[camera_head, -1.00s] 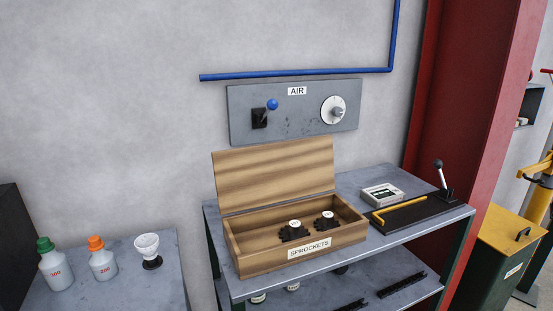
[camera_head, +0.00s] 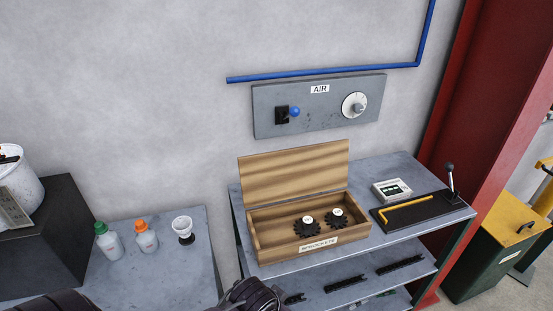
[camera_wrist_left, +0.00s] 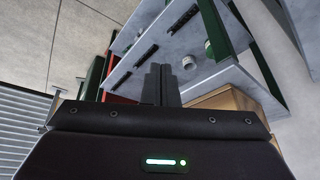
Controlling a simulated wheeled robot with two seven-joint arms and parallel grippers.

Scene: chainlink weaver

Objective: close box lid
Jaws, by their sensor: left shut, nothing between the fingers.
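The wooden box (camera_head: 270,250) labelled SPROCKETS stands on a grey metal shelf unit in the head view. Its lid (camera_head: 293,172) is open, standing up at the back and leaning slightly toward the wall. Two black sprockets with white hubs, one left (camera_head: 307,227) and one right (camera_head: 338,218), are inside. My left gripper (camera_wrist_left: 161,84) shows in the left wrist view with its fingers together and empty. A piece of the wooden box (camera_wrist_left: 232,98) shows beyond and to the right of the fingers, apart from them. Dark parts of my arm show low in the head view. My right gripper is not visible.
A black board with a yellow rod (camera_head: 408,214) and a grey device (camera_head: 392,189) are right of the box. An AIR panel (camera_head: 330,120) is on the wall behind. A red column (camera_head: 500,120) rises at right.

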